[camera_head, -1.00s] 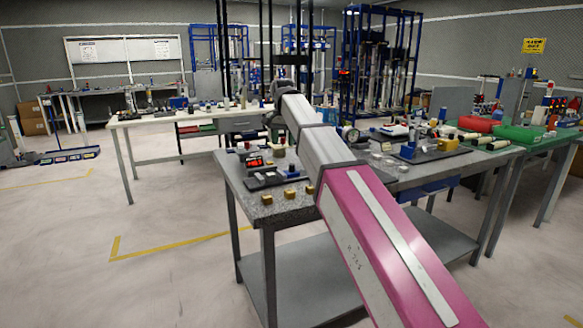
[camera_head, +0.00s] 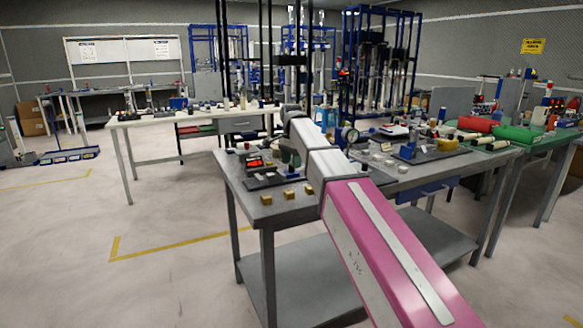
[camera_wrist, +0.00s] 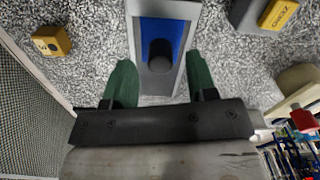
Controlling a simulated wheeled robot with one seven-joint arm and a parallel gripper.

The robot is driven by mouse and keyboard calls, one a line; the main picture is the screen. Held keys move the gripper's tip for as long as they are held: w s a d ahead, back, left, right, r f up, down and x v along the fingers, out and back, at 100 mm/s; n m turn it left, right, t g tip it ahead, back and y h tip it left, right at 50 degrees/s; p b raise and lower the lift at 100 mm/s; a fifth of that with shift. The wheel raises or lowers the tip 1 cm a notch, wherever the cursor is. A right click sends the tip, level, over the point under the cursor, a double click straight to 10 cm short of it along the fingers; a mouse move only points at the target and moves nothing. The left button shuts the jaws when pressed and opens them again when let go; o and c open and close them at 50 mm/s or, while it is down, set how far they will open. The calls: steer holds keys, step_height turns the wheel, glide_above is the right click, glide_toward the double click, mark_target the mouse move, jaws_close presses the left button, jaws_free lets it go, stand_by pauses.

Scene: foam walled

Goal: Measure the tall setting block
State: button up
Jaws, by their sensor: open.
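My gripper (camera_wrist: 160,75) is open, with two green fingers spread above the grey speckled tabletop in the wrist view. Between the fingers is a grey frame (camera_wrist: 139,45) with a blue inside and a dark round knob (camera_wrist: 159,54); I see no clear contact. A brass block (camera_wrist: 51,41) with a dark mark lies at the left. Small brass blocks stand at the front of the near bench in the head view: left (camera_head: 266,199), middle (camera_head: 290,194), right (camera_head: 309,189). Which one is the tall setting block I cannot tell. A device with a red display (camera_head: 255,162) stands behind them.
A yellow ZERO label (camera_wrist: 280,13) sits on a grey part at the wrist view's upper right. The grey bench (camera_head: 235,187) also holds a round dial gauge (camera_head: 349,133) and several small parts to the right. Its front left edge is close to the brass blocks.

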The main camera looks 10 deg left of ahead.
mark_target(281, 172)
steer(key=shift+f, duration=1.2)
steer(key=c, duration=0.8)
steer(key=shift+s+a, duration=0.55)
steer(key=shift+a, duration=0.4)
steer(key=shift+s+a, duration=0.5)
steer(key=shift+a, duration=0.4)
steer(key=o, duration=0.8)
steer(key=shift+r, duration=0.15)
step_height(281, 172, up, 11)
steer(key=shift+f, duration=0.2)
